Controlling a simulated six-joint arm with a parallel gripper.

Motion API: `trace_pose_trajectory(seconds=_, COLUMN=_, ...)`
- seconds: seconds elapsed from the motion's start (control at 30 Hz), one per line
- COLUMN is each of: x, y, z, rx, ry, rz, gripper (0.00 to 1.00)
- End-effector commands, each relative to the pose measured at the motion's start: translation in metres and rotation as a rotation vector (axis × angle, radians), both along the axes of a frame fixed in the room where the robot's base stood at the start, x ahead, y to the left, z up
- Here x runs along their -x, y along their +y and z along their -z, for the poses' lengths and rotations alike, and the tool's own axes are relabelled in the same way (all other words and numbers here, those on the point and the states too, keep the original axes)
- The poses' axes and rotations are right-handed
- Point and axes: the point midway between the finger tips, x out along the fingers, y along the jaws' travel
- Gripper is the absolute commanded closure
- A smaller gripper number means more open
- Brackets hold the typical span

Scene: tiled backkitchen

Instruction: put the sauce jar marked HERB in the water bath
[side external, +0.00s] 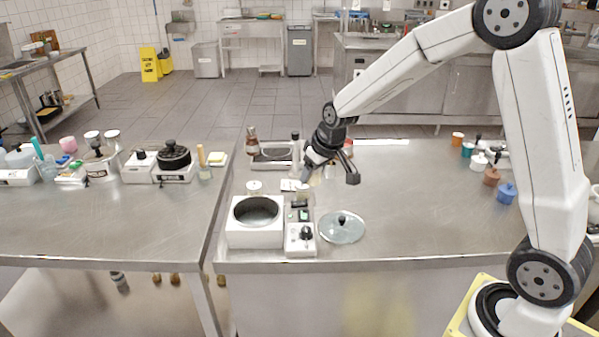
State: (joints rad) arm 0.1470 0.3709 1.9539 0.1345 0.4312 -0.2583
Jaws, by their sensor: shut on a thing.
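The water bath (239,237) is a white box with a round dark well, open on top, near the front left of the steel table. My gripper (322,177) points down behind and to the right of the bath. It is shut on a small pale jar, mostly hidden by the fingers; I cannot read any label on it. A small jar with a white lid (254,187) stands behind the bath, and its marking is too small to read.
A control box (300,240) with a knob adjoins the bath's right side. A glass lid (341,229) lies right of it. A scale (271,160) and brown bottle (251,141) stand behind. Small coloured pots (491,177) stand far right. The table's middle right is clear.

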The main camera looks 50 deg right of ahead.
Motion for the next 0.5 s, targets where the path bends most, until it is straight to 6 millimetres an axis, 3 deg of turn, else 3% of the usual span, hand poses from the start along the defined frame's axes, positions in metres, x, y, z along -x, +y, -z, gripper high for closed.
trace_pose_trajectory(seconds=0.27, x=-0.008, y=0.007, z=0.003, rx=0.0, ry=0.001, rz=-0.003, gripper=1.0)
trace_pose_trajectory(seconds=0.5, x=-0.036, y=0.037, z=0.014, rx=0.0, ry=0.006, rz=-0.007, gripper=1.0)
